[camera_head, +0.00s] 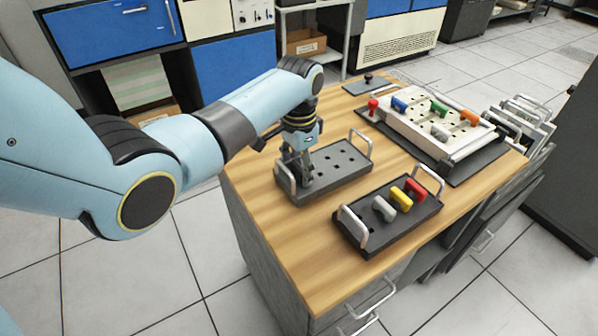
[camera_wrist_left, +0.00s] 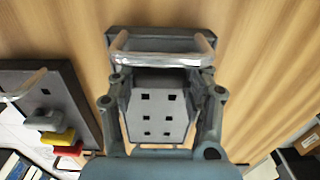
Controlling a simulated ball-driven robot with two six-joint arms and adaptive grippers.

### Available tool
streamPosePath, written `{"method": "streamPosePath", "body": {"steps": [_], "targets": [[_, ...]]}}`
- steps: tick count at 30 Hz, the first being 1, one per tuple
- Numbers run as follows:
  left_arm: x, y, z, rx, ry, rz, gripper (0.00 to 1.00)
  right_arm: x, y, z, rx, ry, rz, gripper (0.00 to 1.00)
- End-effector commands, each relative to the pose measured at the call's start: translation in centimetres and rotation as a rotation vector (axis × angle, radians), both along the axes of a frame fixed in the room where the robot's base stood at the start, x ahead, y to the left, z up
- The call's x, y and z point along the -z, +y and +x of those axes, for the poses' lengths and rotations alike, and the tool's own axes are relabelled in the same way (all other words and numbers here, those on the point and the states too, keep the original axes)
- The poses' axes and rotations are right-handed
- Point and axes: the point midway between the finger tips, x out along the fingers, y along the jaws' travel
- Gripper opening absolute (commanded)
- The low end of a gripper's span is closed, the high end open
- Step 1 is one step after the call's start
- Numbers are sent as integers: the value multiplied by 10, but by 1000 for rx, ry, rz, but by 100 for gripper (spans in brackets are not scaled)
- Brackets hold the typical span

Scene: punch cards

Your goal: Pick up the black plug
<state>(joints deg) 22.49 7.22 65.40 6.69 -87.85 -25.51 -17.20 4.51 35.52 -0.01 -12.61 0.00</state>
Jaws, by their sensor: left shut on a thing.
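My left gripper (camera_head: 303,180) points down over the left end of a dark grey tray (camera_head: 340,162) with holes and metal end handles. It is shut on a dark thing, which I take to be the black plug, mostly hidden by the fingers in the head view. In the left wrist view, the fingers (camera_wrist_left: 160,80) are on both sides of a dark bar in front of the tray's metal handle (camera_wrist_left: 160,57). I cannot tell whether the plug is clear of the tray. My right gripper is not in view.
A second dark tray (camera_head: 362,215) holds a grey plug (camera_head: 384,208), a yellow plug (camera_head: 401,198) and a red plug (camera_head: 415,189). A white board (camera_head: 465,143) with coloured plugs lies at the back right. Bare wood (camera_head: 262,218) is at the front left.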

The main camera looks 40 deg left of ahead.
Motion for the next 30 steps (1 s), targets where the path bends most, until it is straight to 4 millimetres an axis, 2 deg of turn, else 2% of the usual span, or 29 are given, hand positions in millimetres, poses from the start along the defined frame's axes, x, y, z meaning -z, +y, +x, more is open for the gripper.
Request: {"method": "streamPosePath", "body": {"steps": [10,17,30], "targets": [[-8,0,1,0,-2,0,28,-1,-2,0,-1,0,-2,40],[-42,0,1,-1,-5,1,28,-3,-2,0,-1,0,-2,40],[-92,-65,-58,1,-2,-3,28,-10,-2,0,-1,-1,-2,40]]}}
